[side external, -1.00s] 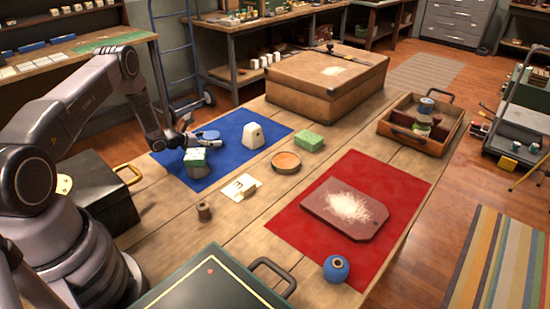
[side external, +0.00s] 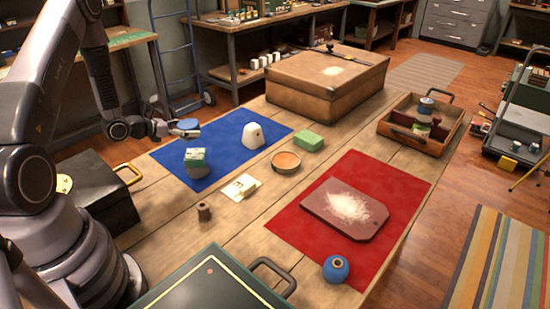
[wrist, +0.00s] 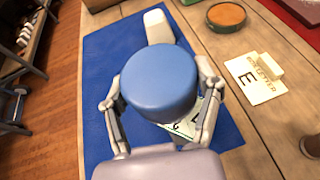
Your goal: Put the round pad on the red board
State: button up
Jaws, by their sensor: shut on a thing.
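A round blue pad (side external: 187,124) is between the fingers of my gripper (side external: 182,131), which is shut on it. In the wrist view the pad (wrist: 160,83) fills the middle, with a finger on either side. It is held above the blue board (side external: 222,150), over its left part. The red board (side external: 290,228) lies flat at the right of the table, apart from my gripper. A reddish-brown cutting board (side external: 325,218) with pale shavings lies on it, and a blue ball-like thing with a hole (side external: 336,268) stands at its front edge.
A grey block with a green-and-white top (side external: 195,162) and a white weight-like block (side external: 253,136) stand on the blue board. A round brown dish (side external: 286,162), green sponge-like block (side external: 309,141), letter card (side external: 240,188) and spool (side external: 204,211) stand between the boards.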

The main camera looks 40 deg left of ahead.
jog(key=w+d+r+m+g+h, duration=0.15)
jog(key=d+m+g+h, duration=0.35)
jog(key=d, duration=1.4)
jog(key=w+d+m+g+h, duration=0.25)
jog(key=d+m+h, duration=0.3)
jog(key=d, duration=1.25)
send_over(346, 207)
jog(key=s, duration=0.1)
jog(key=shift+m+g+y, duration=0.25)
jog(key=shift+m, duration=0.2)
jog(key=f, duration=0.8)
jog(key=shift+a+f, duration=0.1)
jog(key=shift+a, duration=0.1)
jog(key=shift+w+d+f, duration=0.15)
jog(key=shift+w+f, duration=0.3)
jog(key=shift+f, duration=0.05)
jog(key=shift+w+f, duration=0.15)
jog(key=shift+f, duration=1.55)
